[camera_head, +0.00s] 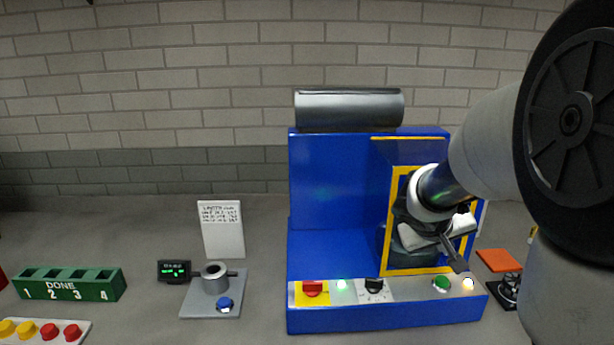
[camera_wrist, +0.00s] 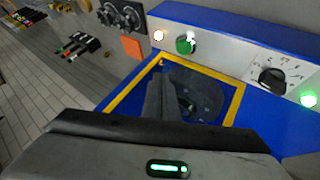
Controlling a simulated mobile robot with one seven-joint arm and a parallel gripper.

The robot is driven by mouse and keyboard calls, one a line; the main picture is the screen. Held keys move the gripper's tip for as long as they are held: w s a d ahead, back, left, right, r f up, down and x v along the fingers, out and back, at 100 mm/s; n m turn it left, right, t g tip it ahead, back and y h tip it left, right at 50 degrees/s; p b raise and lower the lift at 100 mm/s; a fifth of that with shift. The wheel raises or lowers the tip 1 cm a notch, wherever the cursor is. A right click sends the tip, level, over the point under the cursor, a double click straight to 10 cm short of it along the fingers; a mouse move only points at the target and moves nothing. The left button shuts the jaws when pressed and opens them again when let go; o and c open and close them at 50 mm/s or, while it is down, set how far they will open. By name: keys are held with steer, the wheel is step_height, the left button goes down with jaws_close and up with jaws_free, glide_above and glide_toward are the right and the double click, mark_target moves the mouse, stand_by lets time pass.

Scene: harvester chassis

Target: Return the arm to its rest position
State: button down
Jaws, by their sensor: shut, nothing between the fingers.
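My arm reaches in from the right in the head view. My gripper (camera_head: 458,266) is in front of the blue machine (camera_head: 330,215), at its yellow-framed panel (camera_head: 388,232), above the right end of the control strip. It is shut with nothing held. In the wrist view my gripper (camera_wrist: 158,72) points at the yellow frame (camera_wrist: 130,90), with the green button (camera_wrist: 186,45) and a lit white lamp (camera_wrist: 158,35) just beyond. My arm and gripper hide part of the framed area. I cannot tell whether the gripper touches the machine.
The control strip carries a red knob (camera_head: 312,288) and a black dial (camera_head: 374,285). Left of the machine stand a grey fixture (camera_head: 213,285), a small display (camera_head: 174,271) and a green DONE rack (camera_head: 70,284). An orange square (camera_head: 497,260) lies to the right.

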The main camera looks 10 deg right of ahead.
steer(key=s+a+r+y+p, duration=0.2)
steer(key=s+a+r+p, duration=0.3)
steer(key=s+a+r, duration=0.5)
steer(key=s+a+r+n+y+p, duration=0.1)
steer(key=s+a+r+y+p, duration=0.2)
steer(key=s+a, duration=0.8)
steer(key=shift+a+r+y, duration=0.2)
steer(key=shift+r+y, duration=0.1)
steer(key=shift+y, duration=0.7)
stand_by(0.3)
